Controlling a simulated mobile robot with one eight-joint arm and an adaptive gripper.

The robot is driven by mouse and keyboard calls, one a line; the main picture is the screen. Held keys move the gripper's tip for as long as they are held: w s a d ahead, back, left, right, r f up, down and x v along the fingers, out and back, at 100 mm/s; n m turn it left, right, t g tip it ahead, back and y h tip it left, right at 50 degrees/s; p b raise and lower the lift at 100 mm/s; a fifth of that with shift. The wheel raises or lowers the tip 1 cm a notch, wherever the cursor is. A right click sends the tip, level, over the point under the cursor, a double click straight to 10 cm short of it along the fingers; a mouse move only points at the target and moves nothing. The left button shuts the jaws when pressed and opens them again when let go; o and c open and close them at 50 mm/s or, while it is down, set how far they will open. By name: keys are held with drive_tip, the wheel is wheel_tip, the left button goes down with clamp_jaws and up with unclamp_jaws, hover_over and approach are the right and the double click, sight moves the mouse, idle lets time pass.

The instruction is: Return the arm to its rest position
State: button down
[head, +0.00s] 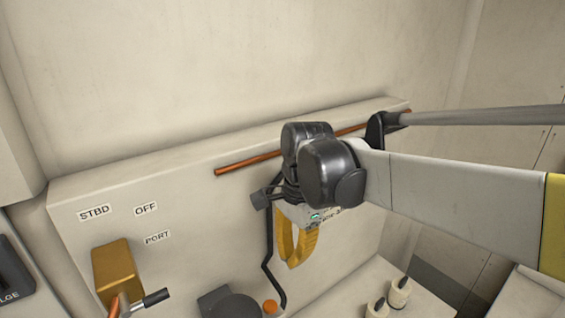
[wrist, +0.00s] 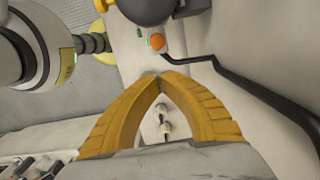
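My arm (head: 450,195) reaches in from the right of the head view, its dark wrist joint in front of the pale panel. My gripper (head: 292,266) hangs below that joint and points downward, with yellow fingers. In the wrist view my gripper (wrist: 160,76) has its two fingertips together, with an empty gap between the curved fingers behind them. No object is held. The fingertips appear above the area beside an orange button (head: 269,306), which also shows in the wrist view (wrist: 157,41). I cannot tell their exact distance from the surfaces below.
A copper pipe (head: 250,161) runs along the panel behind the wrist. A black tube (head: 268,250) passes close by my gripper. A brass valve block (head: 113,268) with a black-tipped lever (head: 153,299) is at left. White fittings (head: 399,291) stand at lower right. Open space lies above the panel.

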drive_tip(key=s+d+f+n+t+b, duration=0.2)
drive_tip(key=s+d+f+n+b, duration=0.1)
drive_tip(key=d+f+b, duration=0.3)
drive_tip(key=s+d+f+n+t+b, duration=0.3)
drive_tip(key=d+f+n+b, duration=0.1)
drive_tip(key=f+b, duration=0.5)
drive_tip(key=s+d+f+n+t+b, duration=0.2)
drive_tip(key=d+f+b, duration=0.5)
drive_tip(key=f, duration=0.4)
drive_tip(key=shift+s+d+n+h+b, duration=0.4)
drive_tip(key=shift+s+n+b, duration=0.25)
drive_tip(key=shift+s+n, duration=0.35)
drive_tip(key=shift+f, duration=0.1)
